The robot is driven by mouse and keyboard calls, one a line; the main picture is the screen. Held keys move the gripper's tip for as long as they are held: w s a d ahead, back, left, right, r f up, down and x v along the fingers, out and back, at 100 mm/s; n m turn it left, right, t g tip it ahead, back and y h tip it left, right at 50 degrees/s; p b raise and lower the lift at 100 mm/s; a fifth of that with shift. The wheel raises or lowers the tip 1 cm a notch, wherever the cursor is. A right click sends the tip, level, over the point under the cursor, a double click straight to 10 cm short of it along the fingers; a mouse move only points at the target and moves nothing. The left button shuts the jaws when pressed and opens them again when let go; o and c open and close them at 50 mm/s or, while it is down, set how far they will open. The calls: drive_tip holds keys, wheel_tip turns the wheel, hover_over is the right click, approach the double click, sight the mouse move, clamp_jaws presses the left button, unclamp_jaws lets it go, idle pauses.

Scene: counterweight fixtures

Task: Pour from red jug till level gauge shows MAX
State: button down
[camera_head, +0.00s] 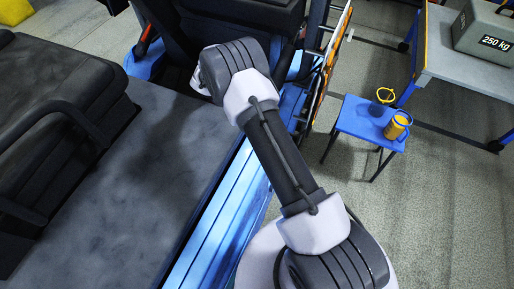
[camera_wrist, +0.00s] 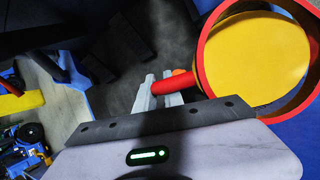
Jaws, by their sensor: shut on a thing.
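The red jug (camera_wrist: 205,50) is large at the top right of the wrist view, seen from above with a flat yellow fill (camera_wrist: 262,55) inside its rim. Its red handle (camera_wrist: 172,85) points left. My gripper (camera_wrist: 160,90) is shut on the handle, with its pale fingers around it. No stream leaves the jug in this view. In the head view my arm reaches up and left, and its end and the jug are hidden. I cannot make out a level gauge or MAX mark in either view.
A grey 250 kg weight (camera_head: 485,35) sits on a bench (camera_head: 460,72). Dark padded seating (camera_head: 55,90) fills the left. Grey floor is clear at lower right.

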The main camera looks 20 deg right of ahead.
drive_tip(key=shift+s, duration=0.2)
drive_tip(key=shift+d+t+b, duration=0.15)
drive_tip(key=shift+t+b, duration=0.25)
drive_tip(key=shift+b, duration=0.8)
drive_tip(key=shift+s+d+r+b, duration=0.1)
drive_tip(key=shift+s+r+b, duration=0.1)
drive_tip(key=shift+b, duration=0.35)
drive_tip(key=shift+s+d+r+t+y+b, duration=0.15)
drive_tip(key=shift+r+y+b, duration=0.1)
drive_tip(key=shift+b, duration=0.3)
drive_tip(key=shift+s+a+r+t+y+b, duration=0.15)
drive_tip(key=shift+r+y+b, duration=0.1)
drive_tip(key=shift+b, duration=0.25)
drive_tip(key=shift+s+d+r+b, duration=0.1)
drive_tip(key=shift+d+r+b, duration=0.25)
drive_tip(key=shift+b, duration=0.5)
drive_tip(key=shift+s+d+r+t+b, duration=0.1)
drive_tip(key=shift+s+r+t+b, duration=0.15)
drive_tip(key=shift+t+b, duration=0.25)
drive_tip(key=shift+s+d+r+m+t+y+b, duration=0.2)
drive_tip(key=shift+r+y+b, duration=0.15)
drive_tip(key=shift+b, duration=0.35)
drive_tip(key=shift+s+d+r+m+t+y+b, duration=0.1)
drive_tip(key=shift+r+m+t+y+b, duration=0.15)
drive_tip(key=shift+r+b, duration=0.3)
drive_tip(key=shift+s+r+b, duration=0.1)
drive_tip(key=shift+r+b, duration=0.15)
drive_tip(key=shift+b, duration=0.25)
